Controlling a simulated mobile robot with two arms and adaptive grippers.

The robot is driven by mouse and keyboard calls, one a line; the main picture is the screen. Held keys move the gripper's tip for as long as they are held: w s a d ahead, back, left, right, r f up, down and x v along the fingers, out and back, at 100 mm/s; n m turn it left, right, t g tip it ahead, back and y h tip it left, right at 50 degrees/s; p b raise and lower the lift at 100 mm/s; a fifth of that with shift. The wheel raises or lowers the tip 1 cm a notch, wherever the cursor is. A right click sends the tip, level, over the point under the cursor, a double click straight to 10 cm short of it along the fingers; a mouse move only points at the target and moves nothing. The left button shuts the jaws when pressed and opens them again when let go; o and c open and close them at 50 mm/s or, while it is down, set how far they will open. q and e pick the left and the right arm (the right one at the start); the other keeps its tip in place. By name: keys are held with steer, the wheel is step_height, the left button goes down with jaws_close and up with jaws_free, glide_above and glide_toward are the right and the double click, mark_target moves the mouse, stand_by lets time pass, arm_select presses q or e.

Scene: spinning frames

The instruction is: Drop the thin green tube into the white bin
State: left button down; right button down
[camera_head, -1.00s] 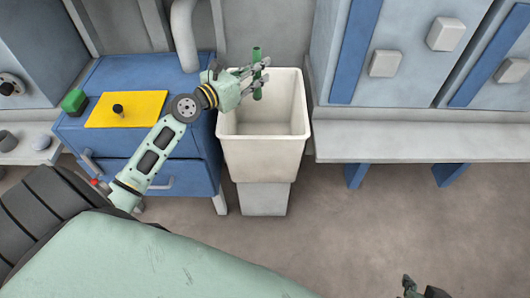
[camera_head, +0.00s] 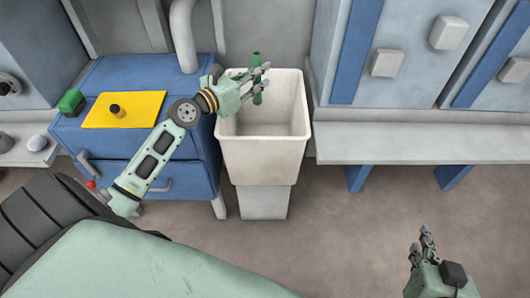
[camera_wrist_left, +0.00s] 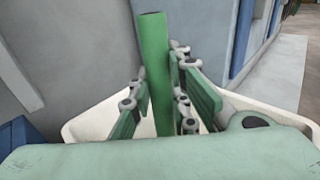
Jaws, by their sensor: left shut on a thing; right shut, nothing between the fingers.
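The thin green tube (camera_head: 257,95) is upright in my left gripper (camera_head: 262,82), which is shut on it. Both are over the left part of the open white bin (camera_head: 266,150). In the left wrist view the tube (camera_wrist_left: 156,75) stands between the two fingers, and the bin's rim (camera_wrist_left: 90,120) shows behind them. The bin looks empty where I can see into it. My right gripper (camera_head: 427,243) is at the lower right of the head view, shut and empty, far from the bin.
A blue cabinet (camera_head: 140,75) with a yellow sheet (camera_head: 125,110) and a green block (camera_head: 71,102) stands left of the bin. A grey bench (camera_head: 410,144) is to its right. The floor (camera_head: 335,220) in front is clear.

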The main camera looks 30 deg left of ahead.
arm_select(q)
steer(key=c, duration=1.6)
jaws_free()
steer(key=shift+o, duration=0.2)
steer(key=v, duration=1.2)
